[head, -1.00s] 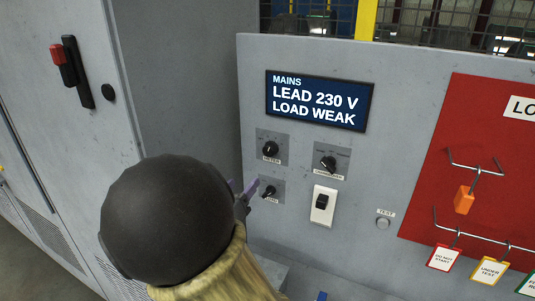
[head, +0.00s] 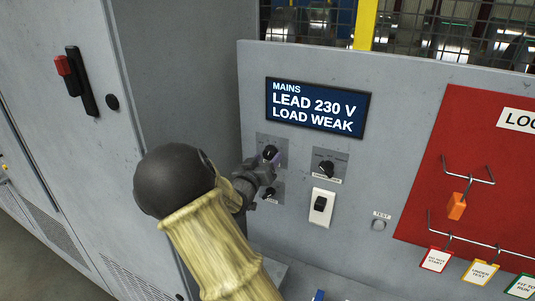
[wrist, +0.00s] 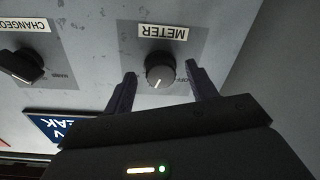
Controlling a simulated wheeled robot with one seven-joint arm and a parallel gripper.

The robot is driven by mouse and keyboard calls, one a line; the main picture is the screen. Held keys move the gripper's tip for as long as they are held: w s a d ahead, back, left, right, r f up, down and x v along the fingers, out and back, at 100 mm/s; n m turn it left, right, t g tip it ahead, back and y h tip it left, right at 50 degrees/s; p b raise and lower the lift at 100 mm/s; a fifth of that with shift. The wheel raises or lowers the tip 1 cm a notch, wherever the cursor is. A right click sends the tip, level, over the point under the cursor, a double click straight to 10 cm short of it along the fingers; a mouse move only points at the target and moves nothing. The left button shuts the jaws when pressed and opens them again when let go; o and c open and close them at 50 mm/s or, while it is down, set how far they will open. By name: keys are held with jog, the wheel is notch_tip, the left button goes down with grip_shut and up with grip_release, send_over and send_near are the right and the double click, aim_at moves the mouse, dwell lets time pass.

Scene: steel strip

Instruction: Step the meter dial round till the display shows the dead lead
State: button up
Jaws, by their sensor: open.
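The meter dial (wrist: 160,74) is a round black knob with a white pointer line, on a grey plate labelled METER. In the wrist view my gripper (wrist: 158,76) is open, with one dark finger on each side of the dial and a visible gap to each. In the head view my gripper (head: 274,162) is at the meter dial (head: 269,153) and partly covers its plate. The display (head: 317,105) above reads "MAINS, LEAD 230 V, LOAD WEAK".
The changeover knob (head: 326,168) is right of the meter dial, with a white rocker switch (head: 320,206) below. A small lower knob (head: 268,192) is partly hidden by my gripper. A red lockout board (head: 430,190) with tags is at right. A grey cabinet (head: 60,150) stands at left.

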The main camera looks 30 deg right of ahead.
jog(key=shift+x, duration=0.8)
jog(key=c, duration=1)
